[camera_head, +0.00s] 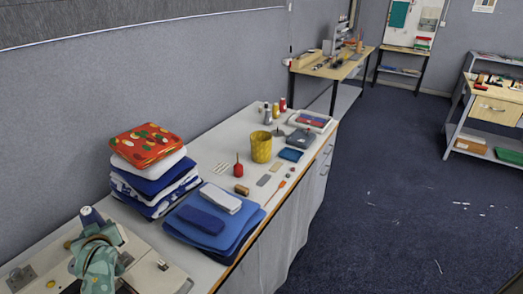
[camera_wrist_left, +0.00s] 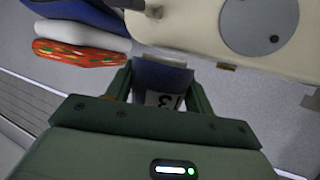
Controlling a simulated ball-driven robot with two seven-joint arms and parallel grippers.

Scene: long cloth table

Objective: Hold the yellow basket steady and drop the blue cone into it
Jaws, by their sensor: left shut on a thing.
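The blue cone (camera_head: 91,216) shows at the lower left in the head view, above a beige sewing machine. In the left wrist view my left gripper (camera_wrist_left: 162,82) is shut on the blue cone (camera_wrist_left: 164,75), with a finger on either side. A white label with dark marks shows on the cone. Part of the cone is hidden by the gripper body. The yellow basket (camera_head: 261,147) stands upright on the table farther off, well away from the cone. No gripper of mine touches it in the head view. My right gripper is not in view.
A cloth stack with a red patterned top (camera_head: 147,144) and folded blue cloth (camera_head: 213,221) lie between cone and basket. The sewing machine (camera_wrist_left: 200,25) is close beside my left gripper. A red spool (camera_head: 239,170) and small items lie near the basket. The wall borders the table's left.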

